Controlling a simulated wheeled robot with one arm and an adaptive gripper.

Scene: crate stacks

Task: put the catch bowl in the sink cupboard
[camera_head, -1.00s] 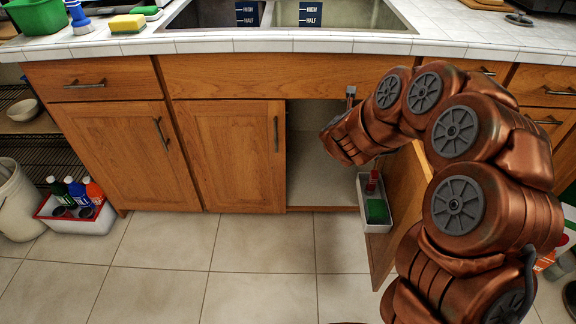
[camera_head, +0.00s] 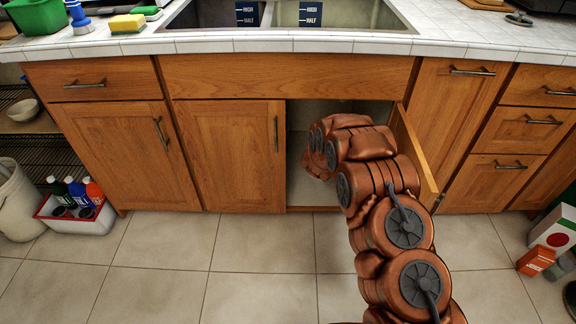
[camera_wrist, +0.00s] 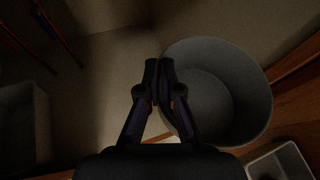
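The sink cupboard (camera_head: 299,190) is open below the sink, its right door (camera_head: 414,160) swung outward. My arm reaches through the opening, and my gripper is hidden from the head view inside the cupboard. In the wrist view, my gripper (camera_wrist: 158,68) has its two fingers together at the left rim of a round grey bowl (camera_wrist: 255,95), which I take as the catch bowl. The fingers look shut on that rim. The bowl is open toward the camera and close to the wooden front edge. Whether its base touches the cupboard floor cannot be told.
A pale bin (camera_wrist: 283,163) shows at lower right in the wrist view, and a grey box-like thing (camera_wrist: 25,125) at left. Dark reddish pipes (camera_wrist: 58,35) show at upper left. The closed left door (camera_head: 230,155) borders the opening.

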